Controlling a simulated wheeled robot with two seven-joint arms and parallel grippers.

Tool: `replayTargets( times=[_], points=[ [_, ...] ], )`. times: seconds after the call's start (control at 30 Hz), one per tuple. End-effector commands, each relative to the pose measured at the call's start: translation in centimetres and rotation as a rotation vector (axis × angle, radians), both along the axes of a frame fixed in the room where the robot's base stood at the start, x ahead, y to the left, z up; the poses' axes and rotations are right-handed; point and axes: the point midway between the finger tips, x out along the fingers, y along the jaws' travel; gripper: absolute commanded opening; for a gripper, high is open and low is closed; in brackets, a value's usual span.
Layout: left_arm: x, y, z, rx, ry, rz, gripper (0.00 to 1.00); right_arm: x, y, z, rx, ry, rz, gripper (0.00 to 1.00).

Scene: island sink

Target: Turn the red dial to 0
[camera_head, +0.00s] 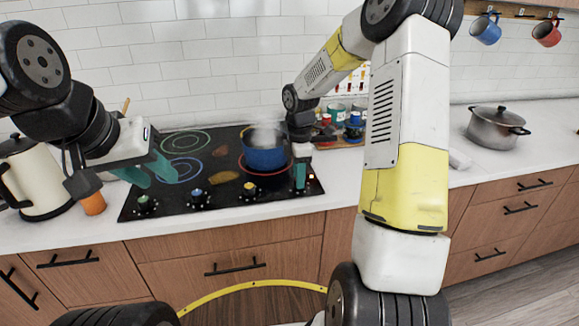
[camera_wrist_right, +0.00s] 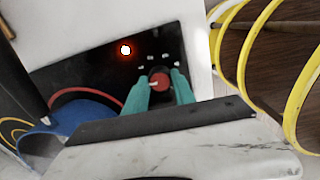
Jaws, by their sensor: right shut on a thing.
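The red dial (camera_wrist_right: 160,81) shows in the right wrist view on the black cooktop, between the two teal fingers of my right gripper (camera_wrist_right: 160,87). The fingers are closed around it. In the head view my right gripper (camera_head: 300,176) is at the cooktop's front right corner, and the red dial is hidden there. A red indicator light (camera_wrist_right: 125,50) glows beside the dial in the wrist view. My left gripper (camera_head: 145,172) hangs over the left part of the cooktop, with its teal fingers apart and nothing between them.
A blue pot (camera_head: 264,155) steams on the red-ringed burner, close to my right gripper. Other dials, green (camera_head: 145,202), blue (camera_head: 197,197) and yellow (camera_head: 250,188), line the cooktop's front. A kettle (camera_head: 38,180) and orange cup (camera_head: 93,203) stand left. A steel pot (camera_head: 495,130) stands right.

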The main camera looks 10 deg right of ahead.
Motion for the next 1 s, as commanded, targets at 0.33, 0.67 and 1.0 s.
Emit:
replayTargets(
  times=[0.33,0.67,1.0],
  points=[
    [0.00,0.00,0.00,0.000,0.000,0.000,0.36,0.00,-0.16,-0.05,-0.001,0.001,0.064,0.00],
    [0.00,0.00,0.00,0.000,0.000,0.000,0.36,0.00,-0.17,-0.05,-0.002,0.001,0.067,0.00],
    [0.00,0.00,0.00,0.000,0.000,0.000,0.36,0.00,-0.07,-0.02,-0.001,0.000,0.067,0.53]
  ],
)
